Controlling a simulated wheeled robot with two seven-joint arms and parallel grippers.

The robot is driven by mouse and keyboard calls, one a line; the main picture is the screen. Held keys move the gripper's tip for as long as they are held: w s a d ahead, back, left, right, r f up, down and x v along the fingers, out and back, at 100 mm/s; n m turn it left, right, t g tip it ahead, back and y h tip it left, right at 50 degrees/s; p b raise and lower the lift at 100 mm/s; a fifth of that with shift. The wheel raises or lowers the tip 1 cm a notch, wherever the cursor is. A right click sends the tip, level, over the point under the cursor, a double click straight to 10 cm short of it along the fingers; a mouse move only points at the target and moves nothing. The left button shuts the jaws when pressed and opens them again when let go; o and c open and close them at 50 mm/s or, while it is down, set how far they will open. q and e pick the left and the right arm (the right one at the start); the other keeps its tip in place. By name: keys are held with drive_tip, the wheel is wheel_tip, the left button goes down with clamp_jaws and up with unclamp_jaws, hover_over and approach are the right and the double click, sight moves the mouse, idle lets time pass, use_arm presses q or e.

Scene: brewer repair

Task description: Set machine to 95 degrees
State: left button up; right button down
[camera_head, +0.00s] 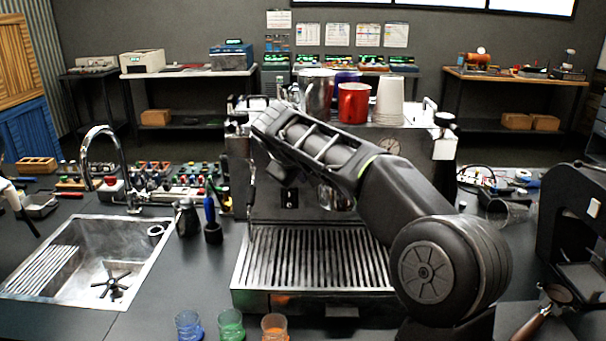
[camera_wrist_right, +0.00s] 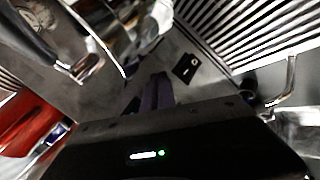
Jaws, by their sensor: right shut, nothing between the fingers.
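The steel espresso machine (camera_head: 325,215) stands in the middle of the counter. A small dark square panel with a white mark (camera_head: 290,197) is on its front. The panel also shows in the right wrist view (camera_wrist_right: 187,68), close to my fingers. My right arm reaches across the machine from the lower right, and its forward end is at the machine's upper left front. My right gripper (camera_wrist_right: 155,92) is shut and empty, pointing at the machine's front plate. I cannot tell whether the fingertips touch it. The arm hides much of the upper front. My left gripper is not in view.
A red mug (camera_head: 353,103) and stacked cups (camera_head: 389,100) stand on the machine. The slatted drip tray (camera_head: 315,262) is below. A sink (camera_head: 90,265) is at left. Blue, green and orange jars (camera_head: 231,325) stand in front. A grinder-like black device (camera_head: 575,235) is at right.

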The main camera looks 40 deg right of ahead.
drive_tip(key=shift+s+a, duration=0.3)
drive_tip(key=shift+s, duration=0.05)
drive_tip(key=shift+b, duration=0.3)
drive_tip(key=s+a+b, duration=0.1)
drive_tip(key=s, duration=0.1)
drive_tip(key=s+a+b, duration=0.2)
idle(1.0)
